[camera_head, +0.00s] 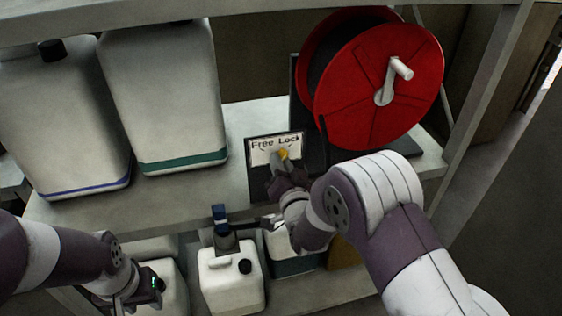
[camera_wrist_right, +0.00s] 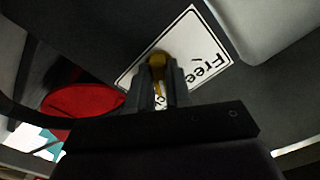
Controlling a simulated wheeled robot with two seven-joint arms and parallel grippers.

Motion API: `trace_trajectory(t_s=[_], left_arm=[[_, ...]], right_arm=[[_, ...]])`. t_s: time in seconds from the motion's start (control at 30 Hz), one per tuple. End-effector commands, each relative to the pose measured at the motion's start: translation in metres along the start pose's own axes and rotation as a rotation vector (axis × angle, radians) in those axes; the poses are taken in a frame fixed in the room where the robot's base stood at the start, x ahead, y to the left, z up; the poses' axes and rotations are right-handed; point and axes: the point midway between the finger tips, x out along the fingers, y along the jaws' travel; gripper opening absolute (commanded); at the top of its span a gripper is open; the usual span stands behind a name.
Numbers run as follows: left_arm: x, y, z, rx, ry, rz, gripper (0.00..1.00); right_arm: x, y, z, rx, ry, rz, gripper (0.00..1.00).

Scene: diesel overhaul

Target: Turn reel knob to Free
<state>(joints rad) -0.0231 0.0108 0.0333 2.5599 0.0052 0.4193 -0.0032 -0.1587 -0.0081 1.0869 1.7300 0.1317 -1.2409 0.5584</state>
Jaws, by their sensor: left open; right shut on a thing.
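The reel knob (camera_head: 284,153) is a small yellow knob on a white label plate (camera_head: 262,147) reading "Free Lock", below and left of the red reel (camera_head: 385,90). In the right wrist view the knob (camera_wrist_right: 158,60) sits between the fingertips of my right gripper (camera_wrist_right: 160,80). My right gripper (camera_head: 281,172) is shut on the knob in front of the plate. Which word the knob points at is hard to tell. My left gripper (camera_head: 143,290) is open and empty at the lower left, beside the lower shelf's containers.
Two large white jugs (camera_head: 165,95) stand on the upper shelf (camera_head: 235,178) left of the plate. A smaller white container (camera_head: 231,278) with a black cap stands on the lower shelf. A grey rack post (camera_head: 484,110) rises right of the reel.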

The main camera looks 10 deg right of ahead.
Motion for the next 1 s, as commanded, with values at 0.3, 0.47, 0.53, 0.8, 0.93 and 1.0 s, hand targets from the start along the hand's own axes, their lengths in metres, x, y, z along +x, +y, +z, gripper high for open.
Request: trace_trajectory(t_s=[0.3,0.47,0.53,0.8,0.93,1.0], left_arm=[[0.016,0.000,0.002,0.000,0.000,0.000,0.43],[0.018,0.000,0.002,0.000,0.000,0.000,0.43],[0.018,0.000,0.002,0.000,0.000,0.000,0.43],[0.018,0.000,0.002,0.000,0.000,0.000,0.43],[0.018,0.000,0.002,0.000,0.000,0.000,0.43],[0.018,0.000,0.002,0.000,0.000,0.000,0.43]], right_arm=[[0.000,-0.001,0.004,-0.896,-0.001,0.000,0.08],[0.000,-0.002,0.004,-1.235,-0.002,0.000,0.08],[0.000,-0.003,0.004,-1.292,-0.003,0.000,0.08],[0.000,-0.003,0.004,-1.302,-0.003,0.000,0.45],[0.000,-0.003,0.003,-1.301,-0.002,0.000,0.88],[0.000,-0.003,0.003,-1.300,-0.001,0.000,0.89]])
